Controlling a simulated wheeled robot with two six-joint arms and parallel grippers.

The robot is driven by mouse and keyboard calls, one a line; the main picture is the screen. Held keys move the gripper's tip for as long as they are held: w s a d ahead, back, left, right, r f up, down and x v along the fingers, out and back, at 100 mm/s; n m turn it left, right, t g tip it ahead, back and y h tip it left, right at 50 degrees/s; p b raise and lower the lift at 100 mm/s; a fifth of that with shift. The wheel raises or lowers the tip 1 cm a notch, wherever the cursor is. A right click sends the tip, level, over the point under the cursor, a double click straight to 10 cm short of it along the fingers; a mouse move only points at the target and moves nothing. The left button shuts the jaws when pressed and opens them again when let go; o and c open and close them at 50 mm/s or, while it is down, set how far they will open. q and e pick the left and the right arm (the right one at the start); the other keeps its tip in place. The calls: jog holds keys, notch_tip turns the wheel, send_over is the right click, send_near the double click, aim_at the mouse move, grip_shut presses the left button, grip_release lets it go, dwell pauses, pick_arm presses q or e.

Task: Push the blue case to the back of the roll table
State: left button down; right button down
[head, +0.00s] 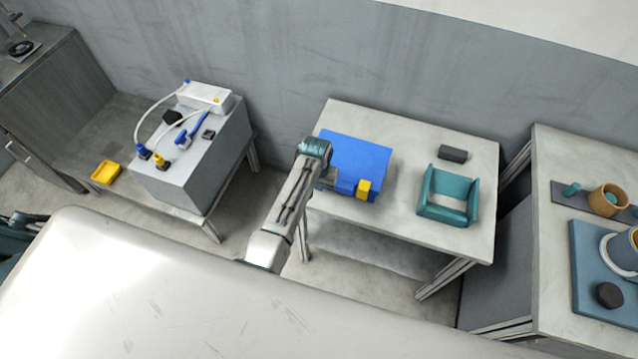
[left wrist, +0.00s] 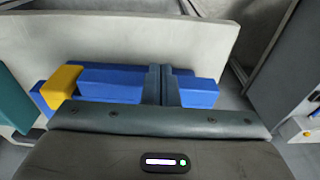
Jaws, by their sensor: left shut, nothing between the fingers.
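The blue case (head: 356,157) lies on the roll table (head: 425,133), toward its left side, with a yellow block (head: 364,188) at its front edge. The case (left wrist: 110,84) and the yellow block (left wrist: 62,84) also show in the left wrist view. My left gripper (head: 328,180) is at the front left part of the case. Its fingers (left wrist: 161,84) are closed together and empty, and they overlap the case in the wrist view. I cannot tell whether they touch it. The arm hides the case's front left corner. My right gripper is not in view.
A teal open frame (head: 447,196) and a dark block (head: 453,153) are on the table right of the case. Bare tabletop shows behind the case. A grey cabinet with cables (head: 195,150) stands left; another table (head: 560,165) with cups stands right.

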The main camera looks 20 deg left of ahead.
aim_at(337, 145)
pick_arm(q)
jog(key=shift+w, duration=0.15)
jog(key=shift+w+d+b, duration=0.15)
jog(key=shift+w+b, duration=1.4)
jog(key=shift+w, duration=1.35)
jog(key=shift+w+d+b, duration=0.2)
jog(key=shift+w+b, duration=1.75)
jog(key=shift+w, duration=0.7)
jog(key=shift+w+d+b, duration=0.1)
jog(key=shift+w+b, duration=2.45)
jog(key=shift+w, duration=0.05)
jog(key=shift+w+d+f+b, duration=0.1)
jog(key=shift+w+d+b, duration=0.05)
jog(key=shift+w+b, duration=1.9)
jog(key=shift+s, duration=0.25)
jog(key=shift+s+r+p, duration=0.25)
jog(key=shift+s+p, duration=0.1)
jog(key=shift+p, duration=0.35)
jog(key=s+p, duration=0.1)
jog(key=p, duration=0.2)
jog(key=shift+s, duration=0.35)
jog(key=shift+s+f+p, duration=0.15)
jog(key=shift+s+p, duration=0.2)
jog(key=shift+p, duration=0.1)
